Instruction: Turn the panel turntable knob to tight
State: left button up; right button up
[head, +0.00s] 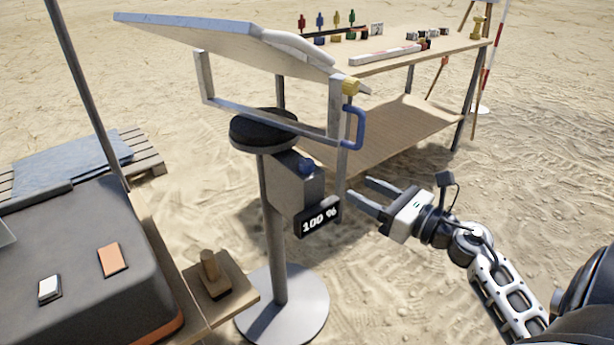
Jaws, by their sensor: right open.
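The tilted panel (215,33) is held in a grey frame above a round black turntable (262,131) on a post. A small blue knob (306,166) sits on the grey box under the turntable. A yellow knob (350,87) and a blue handle (358,128) are at the frame's right side. A black display (318,219) below the box reads "100 %". My right gripper (359,190) is open and empty, apart from the blue knob and to its right, with its fingers pointing left towards the post. My left gripper is not in view.
A wooden table (440,55) with small coloured items stands behind, with a lower shelf (400,135). A dark case (80,255) and a wooden board with a stamp-like block (211,270) are at the left. Sand on the right is open.

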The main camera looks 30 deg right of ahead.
aim_at(313, 165)
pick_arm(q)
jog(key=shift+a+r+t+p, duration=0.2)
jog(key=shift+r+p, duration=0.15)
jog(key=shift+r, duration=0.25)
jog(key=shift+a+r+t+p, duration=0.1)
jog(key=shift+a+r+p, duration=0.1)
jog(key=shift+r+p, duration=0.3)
pick_arm(e)
jog(key=shift+n, duration=0.6)
jog(key=x, duration=1.5)
jog(key=shift+w+f, duration=0.4)
jog(key=shift+w, duration=0.05)
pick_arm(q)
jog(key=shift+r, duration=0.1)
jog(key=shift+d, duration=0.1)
pick_arm(e)
jog(key=c, duration=1)
